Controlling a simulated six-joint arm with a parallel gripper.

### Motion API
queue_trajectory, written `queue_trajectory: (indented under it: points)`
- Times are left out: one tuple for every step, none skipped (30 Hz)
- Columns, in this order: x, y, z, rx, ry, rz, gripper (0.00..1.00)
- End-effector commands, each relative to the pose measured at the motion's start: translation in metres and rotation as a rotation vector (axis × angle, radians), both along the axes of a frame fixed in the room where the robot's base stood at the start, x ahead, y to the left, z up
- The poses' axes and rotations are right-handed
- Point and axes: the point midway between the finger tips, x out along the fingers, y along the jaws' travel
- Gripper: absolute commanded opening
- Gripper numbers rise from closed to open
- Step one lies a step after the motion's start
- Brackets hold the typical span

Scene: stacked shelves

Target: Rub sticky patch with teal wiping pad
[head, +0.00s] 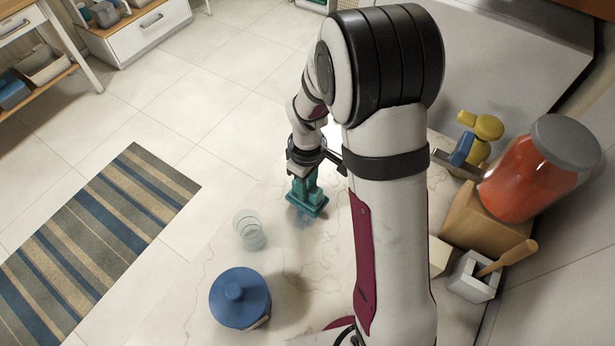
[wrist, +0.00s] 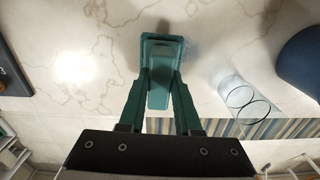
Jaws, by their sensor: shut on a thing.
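The teal wiping pad (head: 308,204) is a block with an upright grip, over the pale marble counter. My gripper (head: 304,180) is shut on its grip. In the wrist view my gripper (wrist: 160,82) has a finger on each side of the grip, and the pad's base (wrist: 150,42) extends beyond the fingertips. The sticky patch shows as a faint bluish smear (wrist: 191,50) just right of the pad in the wrist view; part of it may be hidden under the pad. In the head view a faint bluish mark (head: 304,220) lies just below the pad. I cannot tell whether the pad touches the counter.
A clear glass (head: 249,230) and a blue lidded pot (head: 240,297) stand near the pad. The marble left of the pad in the wrist view is mostly clear.

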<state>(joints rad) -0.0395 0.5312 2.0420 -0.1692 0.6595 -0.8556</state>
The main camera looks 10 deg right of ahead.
Motion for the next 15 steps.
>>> queue_trajectory:
  points:
    - [0.000,0.000,-0.005,-0.001,0.002,0.000,0.00]
    - [0.000,0.000,-0.007,-0.001,0.002,0.000,0.00]
    - [0.000,0.000,-0.011,-0.001,0.002,0.000,0.00]
    - [-0.001,0.000,-0.016,0.000,0.004,0.000,0.00]
    - [-0.001,0.000,-0.021,0.000,0.004,0.000,0.00]
    - [-0.002,0.002,-0.021,0.000,0.001,0.001,0.00]
    - [-0.004,0.004,-0.021,-0.001,0.001,0.002,0.00]
    - [-0.006,0.006,-0.020,0.000,0.001,0.001,0.00]
    - [-0.009,0.009,-0.021,0.000,0.000,0.001,0.00]
    - [-0.011,0.011,-0.022,0.000,0.000,0.002,0.00]
    - [-0.013,0.013,-0.023,0.000,0.001,0.002,0.00]
    - [-0.015,0.015,-0.023,0.000,0.001,0.001,0.00]
    - [-0.017,0.017,-0.023,0.000,0.001,0.001,0.00]
    - [-0.019,0.019,-0.023,-0.001,0.001,0.002,0.00]
    - [-0.022,0.022,-0.023,-0.001,0.001,0.003,0.00]
